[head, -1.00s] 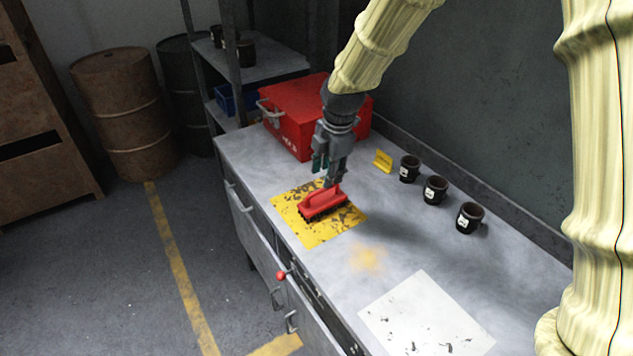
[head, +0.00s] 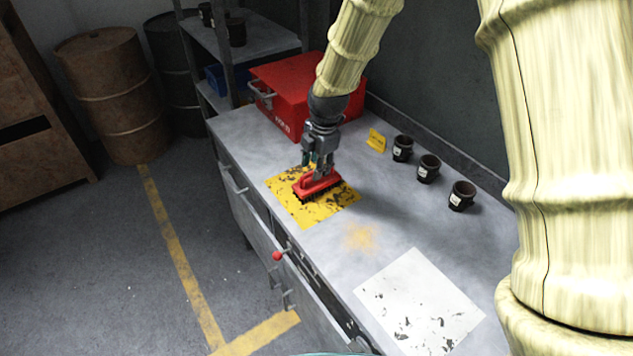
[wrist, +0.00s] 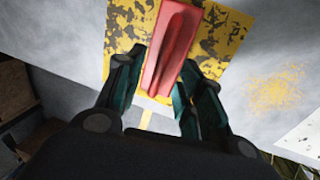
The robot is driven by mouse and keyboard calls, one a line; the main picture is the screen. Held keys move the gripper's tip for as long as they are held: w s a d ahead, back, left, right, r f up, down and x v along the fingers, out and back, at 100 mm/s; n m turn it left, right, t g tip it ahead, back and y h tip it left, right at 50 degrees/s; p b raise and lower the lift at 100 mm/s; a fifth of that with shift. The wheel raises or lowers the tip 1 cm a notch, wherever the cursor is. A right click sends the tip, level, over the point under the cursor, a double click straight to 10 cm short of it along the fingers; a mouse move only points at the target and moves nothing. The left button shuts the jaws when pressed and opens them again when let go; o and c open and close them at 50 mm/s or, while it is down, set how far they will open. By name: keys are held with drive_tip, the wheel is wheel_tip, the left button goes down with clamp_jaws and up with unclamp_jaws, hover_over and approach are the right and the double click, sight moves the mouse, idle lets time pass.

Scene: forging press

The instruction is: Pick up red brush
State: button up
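The red brush (wrist: 170,45) lies bristles down on the yellow worn mat on the bench; in the head view it is the red brush (head: 317,185) with a raised handle and dark bristles. My gripper (head: 318,170) is right above it, pointing down, its fingertips at the handle. In the wrist view my gripper (wrist: 163,62) is open, with one finger on each side of the brush's near part. Contact between the fingers and the brush cannot be made out.
The yellow mat (head: 335,208) lies near the bench front. A red toolbox (head: 290,90) stands behind my gripper. A yellow card (head: 376,140) and three dark cups, one of them the nearest cup (head: 461,196), line the wall side. A white sheet (head: 418,300) lies at right front.

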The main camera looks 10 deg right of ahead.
drive_tip(key=shift+w+a+f+p, duration=0.1)
drive_tip(key=shift+w+f+p, duration=0.15)
drive_tip(key=shift+f, duration=0.7)
drive_tip(key=shift+w+f+p, duration=0.15)
drive_tip(key=shift+f+p, duration=0.1)
drive_tip(key=shift+f, duration=0.65)
clamp_jaws()
